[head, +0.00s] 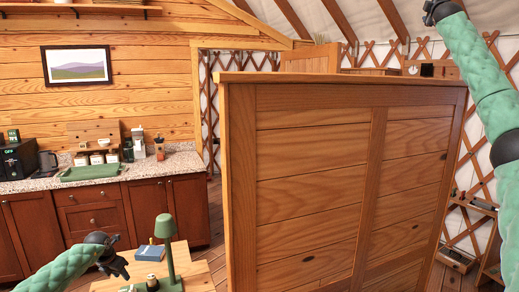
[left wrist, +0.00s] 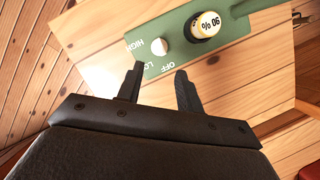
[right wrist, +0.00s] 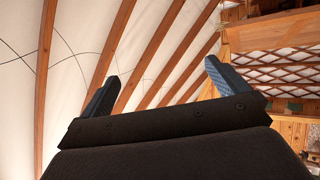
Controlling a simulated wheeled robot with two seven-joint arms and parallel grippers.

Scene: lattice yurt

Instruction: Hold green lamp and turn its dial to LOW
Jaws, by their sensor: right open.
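The green lamp (head: 168,258) stands upright on a wooden table at the bottom of the head view. Its base (left wrist: 180,45) shows in the left wrist view, with the words HIGH, LO and OFF around a round pale dial (left wrist: 161,47). I cannot tell where the dial points. A yellow and white cylinder marked 90 % (left wrist: 205,26) is on the base beside the dial. My left gripper (head: 117,268) is left of the lamp. Its fingers (left wrist: 159,88) are open and empty, just short of the base. My right gripper (right wrist: 158,85) is open and empty, raised high at the right.
A blue box (head: 150,253) lies behind the lamp on the wooden table (head: 200,277). A tall wooden partition (head: 310,170) fills the middle and right. Behind on the left is a counter (head: 150,168) with a green tray (head: 90,173) and several jars.

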